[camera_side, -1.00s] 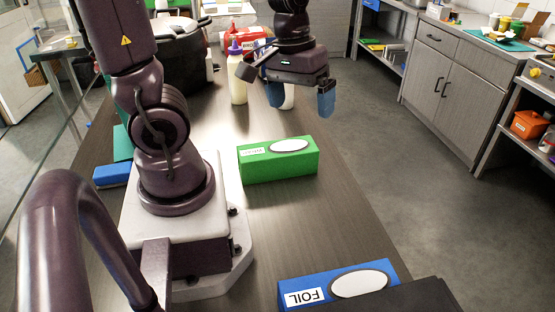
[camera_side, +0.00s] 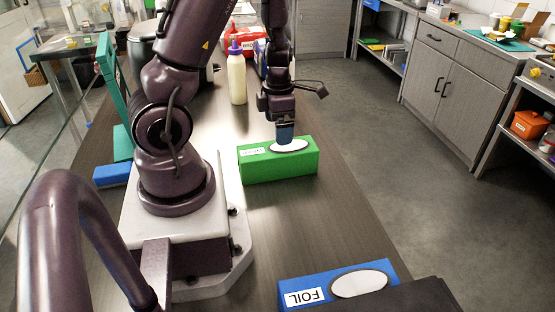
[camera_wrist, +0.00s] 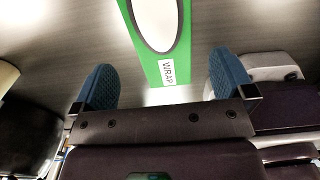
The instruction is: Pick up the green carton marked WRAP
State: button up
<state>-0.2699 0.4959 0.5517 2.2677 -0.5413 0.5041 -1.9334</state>
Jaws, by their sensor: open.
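The green carton (camera_side: 277,168) lies on the dark table in front of my arm, with a white label and a white oval on its top. In the wrist view the carton (camera_wrist: 183,70) runs down from the top edge, and its label reads WRAP. My gripper (camera_side: 285,134) is just above the carton's top face in the side view; whether it touches cannot be told. In the wrist view my gripper (camera_wrist: 165,85) is open, with its two blue fingers apart, one to each side of the line of the carton. Nothing is between the fingers.
A blue FOIL carton (camera_side: 338,284) lies at the table's near edge. A cream bottle with a purple cap (camera_side: 237,78) and a red container (camera_side: 242,40) stand behind. A blue box (camera_side: 111,174) lies left of my base.

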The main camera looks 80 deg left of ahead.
aim_at(277, 148)
notch_tip(277, 148, down, 10)
jog(key=shift+s+r, duration=0.1)
jog(key=c, duration=1.1)
jog(key=shift+r, duration=0.15)
notch_tip(277, 148, up, 10)
jog(key=shift+f, duration=0.1)
dwell(0.3)
